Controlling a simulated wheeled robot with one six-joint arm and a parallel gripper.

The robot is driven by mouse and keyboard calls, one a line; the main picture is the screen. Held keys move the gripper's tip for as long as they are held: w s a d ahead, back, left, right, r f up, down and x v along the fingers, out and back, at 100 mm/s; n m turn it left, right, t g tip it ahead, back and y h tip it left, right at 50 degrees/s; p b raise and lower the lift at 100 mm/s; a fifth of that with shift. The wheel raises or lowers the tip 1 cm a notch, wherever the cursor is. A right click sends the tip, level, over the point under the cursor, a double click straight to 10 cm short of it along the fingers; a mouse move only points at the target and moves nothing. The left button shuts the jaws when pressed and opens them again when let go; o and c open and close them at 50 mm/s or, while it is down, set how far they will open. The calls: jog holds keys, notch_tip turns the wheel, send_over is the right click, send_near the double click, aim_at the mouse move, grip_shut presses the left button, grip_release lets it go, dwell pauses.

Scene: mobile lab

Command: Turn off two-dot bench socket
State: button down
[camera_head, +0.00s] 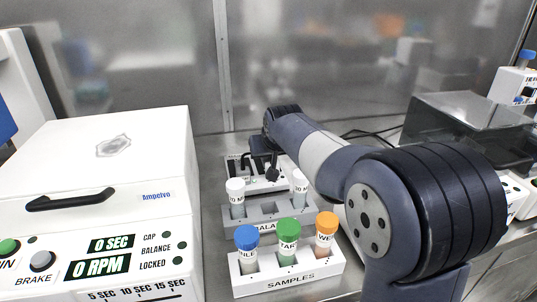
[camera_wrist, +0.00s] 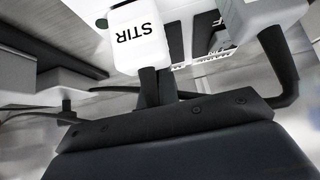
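The white bench socket strip (camera_head: 286,182) stands at the back, behind the sample racks, with dark parts on its top. Its dot marks are too small to read. My gripper (camera_head: 262,165) is low over the strip's left part, and the arm reaches in from the right. In the wrist view a white plug marked STIR (camera_wrist: 137,38) and a second white plug (camera_wrist: 262,14) are close ahead, with part of the strip (camera_wrist: 202,32) between them. The two-dot switch cannot be made out.
A white centrifuge (camera_head: 100,165) stands at left. A rear rack (camera_head: 268,212) with white-capped tubes and a SAMPLES rack (camera_head: 290,282) with blue, green and orange caps stand in front of the strip. A dark-lidded box (camera_head: 455,130) is at right. A metal wall closes the back.

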jog(key=shift+r+p, duration=0.35)
jog(key=shift+r, duration=0.05)
jog(key=r+p, duration=0.3)
jog(key=shift+s+d+r, duration=0.1)
jog(key=shift+s+r, duration=0.1)
jog(key=shift+s, duration=0.1)
jog(key=s+d+r, duration=0.1)
jog(key=s+r, duration=0.4)
jog(key=s, duration=0.3)
jog(key=shift+s+d+r+p, duration=0.15)
jog(key=shift+d+p, duration=0.15)
jog(key=shift+p, duration=0.05)
jog(key=w+f, duration=0.1)
jog(key=w, duration=0.1)
jog(key=w+a+f, duration=0.1)
jog(key=w+f, duration=0.1)
jog(key=w, duration=0.1)
jog(key=w+f+b, duration=0.1)
jog(key=w+f, duration=0.1)
jog(key=w, duration=0.1)
jog(key=shift+a+f, duration=0.15)
jog(key=shift+a, duration=0.2)
jog(key=shift+w+r+g, duration=0.25)
jog(key=shift+r+g, duration=0.2)
jog(key=shift+g, duration=0.25)
jog(key=p+v, duration=0.1)
jog(key=v, duration=0.3)
jog(key=shift+s+r, duration=0.1)
jog(key=shift+s, duration=0.05)
